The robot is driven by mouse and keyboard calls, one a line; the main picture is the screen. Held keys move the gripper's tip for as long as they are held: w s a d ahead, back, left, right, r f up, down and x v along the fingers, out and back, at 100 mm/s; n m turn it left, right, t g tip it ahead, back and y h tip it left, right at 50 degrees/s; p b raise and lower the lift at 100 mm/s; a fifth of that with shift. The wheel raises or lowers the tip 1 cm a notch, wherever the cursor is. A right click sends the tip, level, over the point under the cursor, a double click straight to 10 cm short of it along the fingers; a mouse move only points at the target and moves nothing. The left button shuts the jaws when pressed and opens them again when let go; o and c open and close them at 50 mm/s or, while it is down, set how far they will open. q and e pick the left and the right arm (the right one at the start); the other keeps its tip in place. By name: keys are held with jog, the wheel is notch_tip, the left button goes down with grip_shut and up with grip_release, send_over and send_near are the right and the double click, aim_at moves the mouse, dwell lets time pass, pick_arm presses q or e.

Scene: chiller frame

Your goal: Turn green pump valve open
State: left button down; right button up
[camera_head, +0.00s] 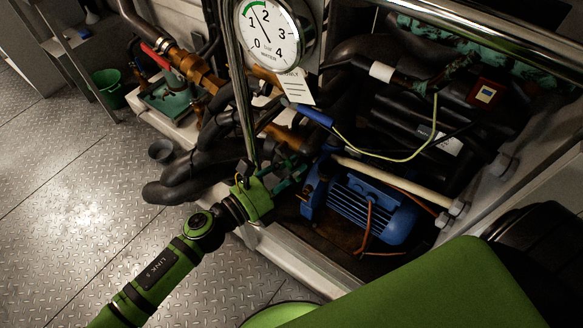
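My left arm comes in from the lower left, and its green wrist ends at the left gripper (284,172) beside the blue pump motor (372,208). The gripper's fingers are dark and small among dark pipes, so I cannot tell whether they are open or shut. A small teal-green part (290,186) shows right at the gripper, at the left of the motor. It may be the green pump valve, but its handle is partly hidden and its position is unclear. My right gripper is not in view.
A round pressure gauge (268,32) hangs above, with a paper tag (296,87) below it. A valve with a red handle (154,55) sits on copper pipework at the upper left. A blue-handled part (312,115) is above the motor. The metal floor (70,190) at left is clear.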

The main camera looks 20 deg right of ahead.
pick_arm(q)
jog(key=n, duration=0.1)
jog(key=s+r+n, duration=0.1)
jog(key=n, duration=0.1)
jog(key=shift+d+h, duration=0.3)
jog(key=shift+h, duration=0.1)
jog(key=n, duration=0.1)
jog(key=r+n, duration=0.1)
jog(key=n, duration=0.1)
jog(key=shift+s+d+t, duration=0.2)
jog(key=shift+s+t, duration=0.2)
jog(key=c, duration=1.1)
grip_release()
jog(key=v, duration=1.2)
jog(key=shift+f, duration=0.15)
